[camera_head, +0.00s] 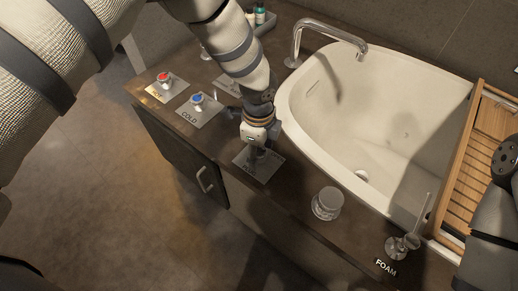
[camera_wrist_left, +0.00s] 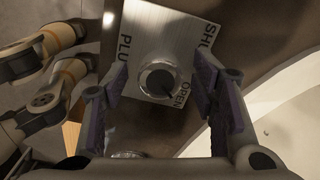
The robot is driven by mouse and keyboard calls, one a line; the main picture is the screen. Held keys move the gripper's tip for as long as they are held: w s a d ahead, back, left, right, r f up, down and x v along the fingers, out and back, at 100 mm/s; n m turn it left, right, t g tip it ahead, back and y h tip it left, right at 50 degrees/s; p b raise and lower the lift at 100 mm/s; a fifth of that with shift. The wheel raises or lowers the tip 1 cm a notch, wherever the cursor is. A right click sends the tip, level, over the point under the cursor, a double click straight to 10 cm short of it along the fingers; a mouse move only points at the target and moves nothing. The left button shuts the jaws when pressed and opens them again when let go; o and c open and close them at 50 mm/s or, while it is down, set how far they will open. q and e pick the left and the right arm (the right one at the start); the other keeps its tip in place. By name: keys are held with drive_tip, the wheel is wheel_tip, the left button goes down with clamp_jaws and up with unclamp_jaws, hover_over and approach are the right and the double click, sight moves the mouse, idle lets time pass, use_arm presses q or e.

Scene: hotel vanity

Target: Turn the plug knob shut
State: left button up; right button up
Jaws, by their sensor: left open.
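The plug knob (camera_wrist_left: 158,80) is a round dark-capped metal knob on a brushed plate (camera_wrist_left: 150,25) in the left wrist view. The plate reads PLU(G) at the left, SHU(T) at the upper right and OPEN beside the knob's lower right. A dark mark at the knob's lower right edge appears to face OPEN. My left gripper (camera_wrist_left: 161,82) is open, with a finger on each side of the knob and visible gaps between. In the head view my left gripper (camera_head: 256,150) points down over the plate (camera_head: 262,172) and hides the knob. My right gripper is out of view.
The white basin (camera_head: 385,110) lies right of the plate, with a faucet (camera_head: 325,32) behind. Red (camera_head: 164,78) and blue (camera_head: 197,99) knobs sit to the left.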

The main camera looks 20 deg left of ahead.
use_arm(q)
drive_tip(key=c, duration=1.2)
drive_tip(key=shift+o, duration=0.2)
drive_tip(key=shift+n, duration=0.3)
drive_tip(key=n, duration=0.3)
drive_tip(key=shift+r+n, duration=0.1)
drive_tip(key=shift+n, duration=0.2)
drive_tip(key=n, duration=0.3)
drive_tip(key=shift+n+p, duration=0.4)
drive_tip(key=n, duration=0.4)
drive_tip(key=shift+s+n, duration=0.1)
drive_tip(key=shift+n, duration=1.9)
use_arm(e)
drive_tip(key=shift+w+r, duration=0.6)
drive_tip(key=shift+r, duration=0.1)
